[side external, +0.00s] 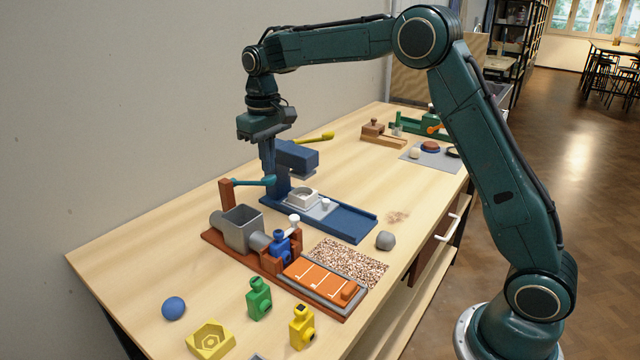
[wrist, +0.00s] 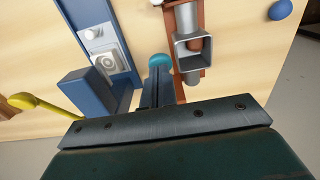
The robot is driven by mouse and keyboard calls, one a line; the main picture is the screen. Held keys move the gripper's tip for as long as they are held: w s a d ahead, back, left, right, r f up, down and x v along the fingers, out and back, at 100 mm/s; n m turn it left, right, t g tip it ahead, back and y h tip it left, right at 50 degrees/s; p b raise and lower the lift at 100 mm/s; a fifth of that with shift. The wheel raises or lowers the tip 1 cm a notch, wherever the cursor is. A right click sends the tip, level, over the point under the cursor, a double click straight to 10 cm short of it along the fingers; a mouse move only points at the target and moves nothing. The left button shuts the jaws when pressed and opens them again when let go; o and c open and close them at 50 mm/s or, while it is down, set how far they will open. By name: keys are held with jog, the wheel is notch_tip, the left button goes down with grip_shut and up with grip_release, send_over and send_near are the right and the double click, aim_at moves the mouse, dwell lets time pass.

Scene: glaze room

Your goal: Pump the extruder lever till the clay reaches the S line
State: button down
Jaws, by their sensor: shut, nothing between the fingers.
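The extruder has a rust-brown base (side external: 214,240), a grey hopper (side external: 242,222) and a teal lever (side external: 255,182) on a brown post. The lever stands roughly level, its knob to the right. A blue die (side external: 280,246) sits at the outlet, facing an orange board (side external: 318,276) with white cross lines. An orange block (side external: 350,291) is at the board's far end. I cannot read the line letters or make out any clay strip. My gripper (side external: 269,172) points down, shut and empty, close by the lever's knob (wrist: 160,60); I cannot tell whether they touch.
A blue press (side external: 298,158) with a yellow lever (side external: 318,137) stands close behind my gripper. A grey lump (side external: 385,240) and speckled mat (side external: 347,262) lie right.

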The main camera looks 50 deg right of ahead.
aim_at(269, 177)
jog(key=shift+f, duration=0.2)
jog(key=shift+f, duration=4.7)
jog(key=shift+r, duration=4.9)
jog(key=shift+r, duration=2.5)
